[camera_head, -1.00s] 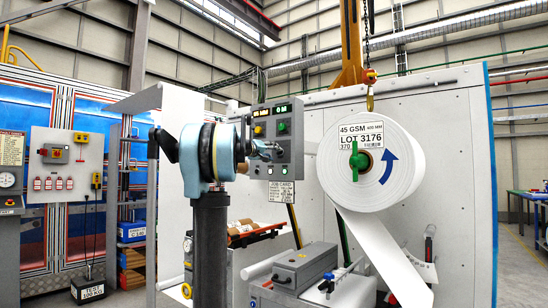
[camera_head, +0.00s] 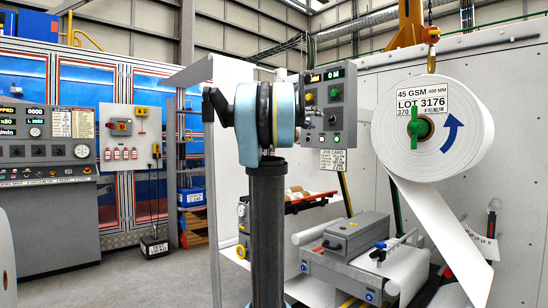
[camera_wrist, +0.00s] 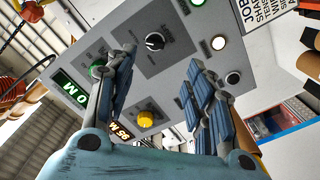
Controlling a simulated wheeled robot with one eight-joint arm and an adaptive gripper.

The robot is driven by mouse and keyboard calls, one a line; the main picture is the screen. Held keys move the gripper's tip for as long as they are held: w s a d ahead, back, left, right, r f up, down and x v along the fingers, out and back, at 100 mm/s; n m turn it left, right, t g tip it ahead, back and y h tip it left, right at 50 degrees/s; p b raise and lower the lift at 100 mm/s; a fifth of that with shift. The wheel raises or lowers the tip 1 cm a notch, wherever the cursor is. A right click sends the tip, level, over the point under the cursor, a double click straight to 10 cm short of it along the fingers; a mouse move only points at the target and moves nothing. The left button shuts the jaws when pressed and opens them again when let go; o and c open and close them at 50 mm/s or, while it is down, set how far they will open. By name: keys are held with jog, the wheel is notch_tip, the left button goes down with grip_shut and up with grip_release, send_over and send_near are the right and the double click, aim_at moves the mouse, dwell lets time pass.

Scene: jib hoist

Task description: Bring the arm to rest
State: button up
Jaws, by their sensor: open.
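My arm (camera_head: 268,120) stands upright in the middle of the head view, with its wrist part in front of the grey control box (camera_head: 336,112). My gripper is mostly hidden behind the arm there. In the wrist view my gripper (camera_wrist: 160,62) is open and empty, its two fingers apart in front of the control box. I cannot tell whether a fingertip touches the box.
A grey machine unit (camera_head: 345,250) stands low beside my arm. A control console (camera_head: 48,160) is at the left. Open floor (camera_head: 110,275) shows between console and machine.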

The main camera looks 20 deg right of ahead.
jog(key=s+a+f+n+g+y, duration=0.1)
jog(key=s+a+f+y, duration=0.4)
jog(key=s+a+f, duration=0.7)
jog(key=s+a+f+n+g+y, duration=0.2)
jog(key=s+a+f+y, duration=0.4)
jog(key=f, duration=2.3)
jog(key=s+a+f+n+g+y, duration=0.1)
jog(key=s+a+f+y, duration=0.4)
jog(key=s+a+f, duration=1.4)
jog(key=a+f, duration=0.1)
jog(key=a, duration=0.2)
jog(key=shift+s+f+n+g+y, duration=0.2)
jog(key=shift+s+n+g+y, duration=0.1)
jog(key=shift+s+n+g, duration=0.1)
jog(key=shift+w+f, duration=0.2)
jog(key=shift+w, duration=0.3)
